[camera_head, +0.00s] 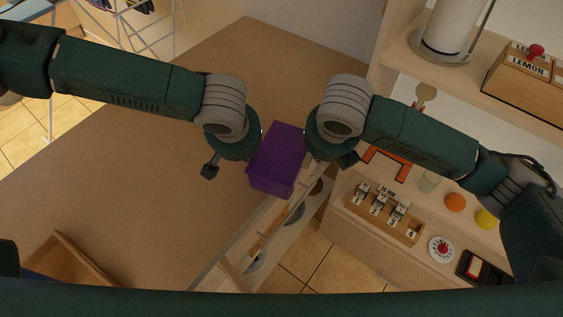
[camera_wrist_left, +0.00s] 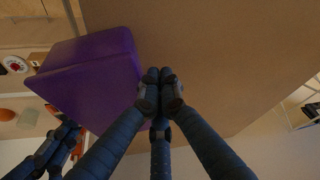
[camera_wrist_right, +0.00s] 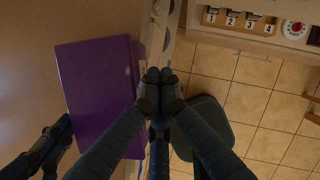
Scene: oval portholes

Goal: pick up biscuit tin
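The biscuit tin seems to be the purple box (camera_head: 277,160) near the edge of the brown table, between my two grippers in the head view. It also shows in the left wrist view (camera_wrist_left: 95,75) and the right wrist view (camera_wrist_right: 97,95). My left gripper (camera_head: 210,171) is on its left side, with fingertips together and nothing between them in its wrist view (camera_wrist_left: 160,78). My right gripper (camera_head: 348,160) is on its right side, fingertips also together and empty (camera_wrist_right: 160,78). I cannot tell whether either gripper touches the box, or whether it rests on the table.
The brown table (camera_head: 130,175) is broad and mostly bare. A wooden tray (camera_head: 75,262) sits at lower left. At right, a shelf holds a numbered rack (camera_head: 385,215), an orange ball (camera_head: 454,202), a yellow ball (camera_head: 486,218) and a dial (camera_head: 441,249). A LEMON box (camera_head: 525,75) stands above.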

